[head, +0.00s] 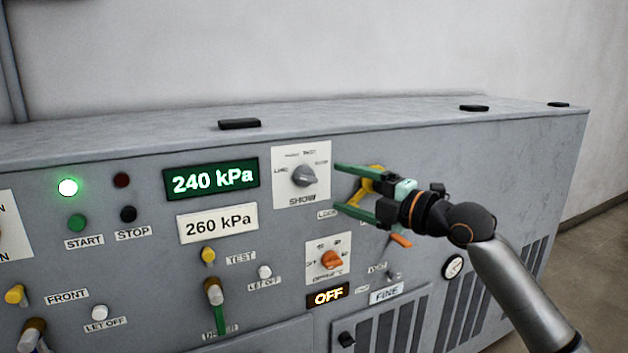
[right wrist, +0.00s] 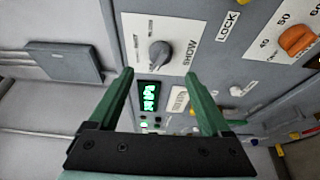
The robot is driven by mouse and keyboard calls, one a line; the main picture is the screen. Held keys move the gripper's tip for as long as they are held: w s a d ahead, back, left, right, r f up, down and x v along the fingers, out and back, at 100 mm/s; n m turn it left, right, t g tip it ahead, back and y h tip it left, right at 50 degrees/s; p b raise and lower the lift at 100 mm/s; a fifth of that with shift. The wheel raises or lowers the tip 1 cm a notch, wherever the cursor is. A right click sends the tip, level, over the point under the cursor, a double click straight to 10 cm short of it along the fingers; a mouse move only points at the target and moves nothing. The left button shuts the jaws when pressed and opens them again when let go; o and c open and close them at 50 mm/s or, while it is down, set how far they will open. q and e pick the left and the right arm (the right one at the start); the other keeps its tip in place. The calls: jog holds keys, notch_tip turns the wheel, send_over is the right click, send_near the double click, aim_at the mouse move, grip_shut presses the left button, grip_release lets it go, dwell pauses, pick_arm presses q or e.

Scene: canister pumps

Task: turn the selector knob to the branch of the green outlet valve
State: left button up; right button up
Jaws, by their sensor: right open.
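The grey selector knob (head: 303,176) sits on a white plate marked SHOW, right of the green display on the panel. In the right wrist view the knob (right wrist: 160,53) shows ahead, between and beyond my fingertips. My right gripper (head: 338,187) is open and empty, its fingers just right of the SHOW plate and apart from the knob. A valve with a green handle (head: 217,305) stands low on the panel, its label partly hidden by the handle. The small words around the knob are too small to read fully. My left gripper is out of view.
The green display (head: 211,178) reads 240 kPa above a white plate (head: 217,222) reading 260 kPa. An orange knob (head: 331,260) sits below the SHOW plate, above an OFF display (head: 328,297). A yellow part (head: 369,180) shows behind my right fingers. A green lamp (head: 68,187) is lit.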

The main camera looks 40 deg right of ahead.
aim_at(313, 179)
jog(key=shift+w+a+p, duration=0.2)
jog(key=shift+w+p, duration=0.05)
jog(key=shift+w, duration=1.8)
jog(key=shift+w+a+p, duration=0.15)
jog(key=shift+w+p, duration=0.1)
jog(key=shift+w, duration=1.8)
grip_shut()
